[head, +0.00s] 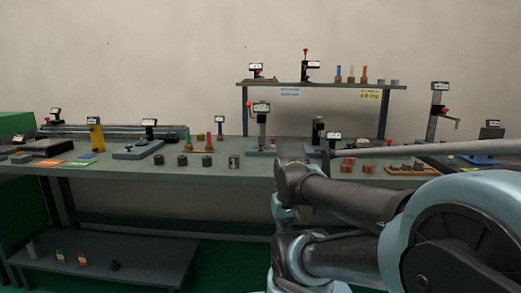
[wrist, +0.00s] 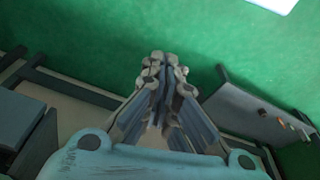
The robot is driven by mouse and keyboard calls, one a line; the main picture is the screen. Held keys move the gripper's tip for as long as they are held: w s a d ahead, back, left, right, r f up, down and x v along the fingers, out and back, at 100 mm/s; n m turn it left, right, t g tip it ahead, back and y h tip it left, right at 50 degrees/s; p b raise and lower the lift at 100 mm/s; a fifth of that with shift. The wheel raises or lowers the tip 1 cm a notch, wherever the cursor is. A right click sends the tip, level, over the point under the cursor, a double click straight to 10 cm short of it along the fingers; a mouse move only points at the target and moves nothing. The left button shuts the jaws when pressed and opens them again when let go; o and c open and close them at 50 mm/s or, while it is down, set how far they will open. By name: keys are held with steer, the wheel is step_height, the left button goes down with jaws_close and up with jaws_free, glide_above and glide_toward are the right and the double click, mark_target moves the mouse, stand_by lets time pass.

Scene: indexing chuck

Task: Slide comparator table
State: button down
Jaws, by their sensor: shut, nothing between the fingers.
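My gripper (wrist: 163,68) is shut and empty in the wrist view, above green floor. It cannot be made out in the head view, where my arm fills the lower right. Several measuring stands are on the workbench (head: 215,172). One grey stand with a display (head: 262,126) is upright near the bench's middle. Another, on a flat blue-grey base (head: 137,149), is left of it. I cannot tell which one carries the comparator table. Dark stands (head: 317,132) right of the middle are partly hidden behind my arm. My gripper is apart from all of them.
A raised shelf (head: 300,86) at the back carries gauges and coloured cylinders. Dark round parts (head: 208,160) stand near the bench's front edge. A low bench (head: 130,255) below holds small parts; a dark surface with small parts (wrist: 262,112) shows in the wrist view.

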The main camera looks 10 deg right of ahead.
steer(key=c, duration=2.3)
jaws_free()
steer(key=o, duration=0.5)
steer(key=shift+s+r, duration=0.25)
steer(key=shift+c, duration=0.2)
steer(key=o, duration=0.4)
steer(key=r, duration=0.1)
steer(key=w+r, duration=0.2)
steer(key=shift+r, duration=0.25)
step_height(320, 180, up, 31)
steer(key=n+t, duration=0.2)
glide_above(261, 145)
steer(key=s+d, duration=0.1)
steer(key=s, duration=0.5)
steer(key=shift+y, duration=0.4)
steer(key=x, duration=1.6)
steer(key=shift+w+d+f, duration=0.15)
steer(key=shift+w+f, duration=0.05)
steer(key=shift+w, duration=0.15)
jaws_close()
